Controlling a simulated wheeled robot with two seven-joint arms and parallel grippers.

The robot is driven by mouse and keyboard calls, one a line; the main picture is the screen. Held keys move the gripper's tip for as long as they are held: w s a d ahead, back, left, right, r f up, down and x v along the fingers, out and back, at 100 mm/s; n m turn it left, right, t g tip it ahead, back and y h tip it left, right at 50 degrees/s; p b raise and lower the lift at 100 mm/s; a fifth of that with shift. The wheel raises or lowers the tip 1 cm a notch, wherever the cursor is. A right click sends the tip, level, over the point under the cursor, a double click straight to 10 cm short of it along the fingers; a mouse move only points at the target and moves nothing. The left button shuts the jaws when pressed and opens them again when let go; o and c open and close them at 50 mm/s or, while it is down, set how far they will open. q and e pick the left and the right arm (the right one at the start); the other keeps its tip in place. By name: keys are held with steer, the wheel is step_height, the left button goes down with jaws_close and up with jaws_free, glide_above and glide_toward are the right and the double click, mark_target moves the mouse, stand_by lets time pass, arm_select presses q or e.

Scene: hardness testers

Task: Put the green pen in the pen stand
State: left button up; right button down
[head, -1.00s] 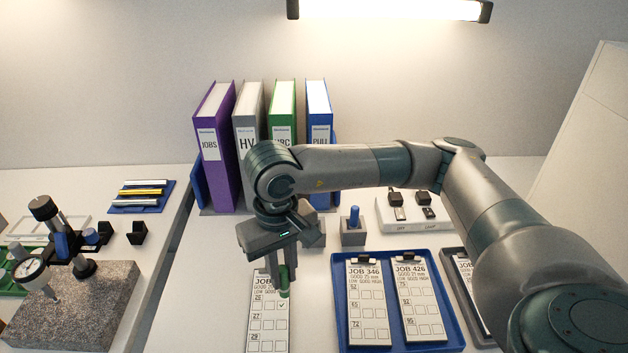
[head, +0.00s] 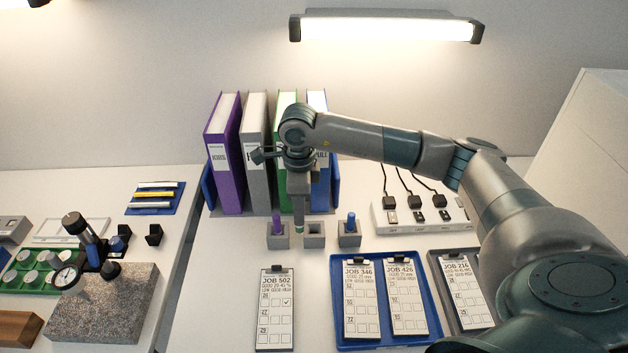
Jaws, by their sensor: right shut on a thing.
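My right gripper (head: 299,198) is shut on the green pen (head: 299,221), which hangs upright below the fingers. The pen's lower end shows just left of an empty grey pen stand block (head: 314,242) with a dark opening in its top. It appears outside that opening; its height above the table is hard to tell. A similar block with a purple pen (head: 277,223) stands to the left, and one with a blue pen (head: 351,219) to the right. My left gripper is not in view.
Binders (head: 226,155) stand close behind the blocks. A clipboard, JOB 502 (head: 275,335), lies in front. A blue tray (head: 385,343) holds two clipboards. A white charging strip (head: 452,212) is at right, and a granite block (head: 105,310) with a dial gauge at left.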

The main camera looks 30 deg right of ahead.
arm_select(q)
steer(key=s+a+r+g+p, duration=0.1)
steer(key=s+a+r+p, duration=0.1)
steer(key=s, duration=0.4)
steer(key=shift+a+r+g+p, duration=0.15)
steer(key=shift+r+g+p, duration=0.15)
steer(key=shift+p, duration=0.2)
arm_select(e)
steer(key=d+m, duration=0.1)
steer(key=m, duration=0.1)
steer(key=w+d+m, duration=0.1)
steer(key=d+m, duration=0.1)
steer(key=m, duration=0.1)
steer(key=w+d+r+m, duration=0.1)
steer(key=d+m, duration=0.1)
steer(key=m, duration=0.1)
steer(key=shift+d, duration=0.25)
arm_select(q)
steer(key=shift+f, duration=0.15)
arm_select(e)
steer(key=shift+f, duration=0.1)
arm_select(q)
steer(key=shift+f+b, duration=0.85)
steer(key=shift+b, duration=0.05)
arm_select(e)
steer(key=shift+f, duration=1.95)
